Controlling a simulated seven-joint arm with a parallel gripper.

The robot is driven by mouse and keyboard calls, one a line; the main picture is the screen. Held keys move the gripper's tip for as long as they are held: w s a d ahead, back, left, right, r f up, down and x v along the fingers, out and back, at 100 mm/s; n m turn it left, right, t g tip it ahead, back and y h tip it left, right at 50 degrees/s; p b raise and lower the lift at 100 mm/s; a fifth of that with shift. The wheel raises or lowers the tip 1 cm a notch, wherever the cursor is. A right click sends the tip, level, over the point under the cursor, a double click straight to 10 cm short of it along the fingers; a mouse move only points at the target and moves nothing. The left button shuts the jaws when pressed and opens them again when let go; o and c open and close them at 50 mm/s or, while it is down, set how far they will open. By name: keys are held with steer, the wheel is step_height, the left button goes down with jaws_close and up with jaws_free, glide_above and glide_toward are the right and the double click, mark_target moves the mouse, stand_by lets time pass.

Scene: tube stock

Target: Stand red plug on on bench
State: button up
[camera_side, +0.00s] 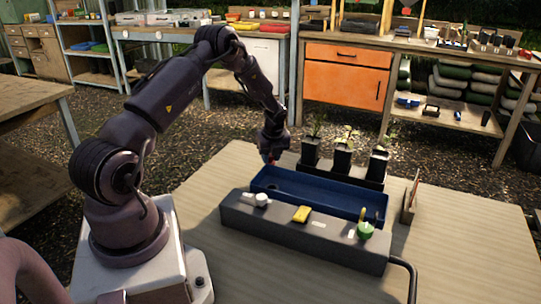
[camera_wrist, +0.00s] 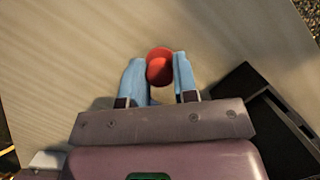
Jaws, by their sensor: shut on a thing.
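The red plug (camera_wrist: 160,66) is round-topped and sits between the two light blue fingers of my gripper (camera_wrist: 158,72) in the wrist view. My gripper is shut on it. In the side view my gripper (camera_side: 270,158) points down behind the blue trough, with only a trace of red showing at its tip. The bench (camera_side: 480,235) is a pale wooden top; its bare surface also shows beneath the plug in the wrist view (camera_wrist: 70,60). I cannot tell whether the plug's lower end touches the bench.
A blue trough (camera_side: 300,196) lies behind a long grey block (camera_side: 290,236) bearing white, yellow and green pieces. Several potted seedlings (camera_side: 343,155) stand in a black tray to the right of my gripper. A small upright board (camera_side: 411,197) stands farther right. The bench's right side is clear.

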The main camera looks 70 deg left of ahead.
steer(key=shift+f, duration=0.3)
stand_by(0.4)
steer(key=o, duration=1)
steer(key=v, duration=1.3)
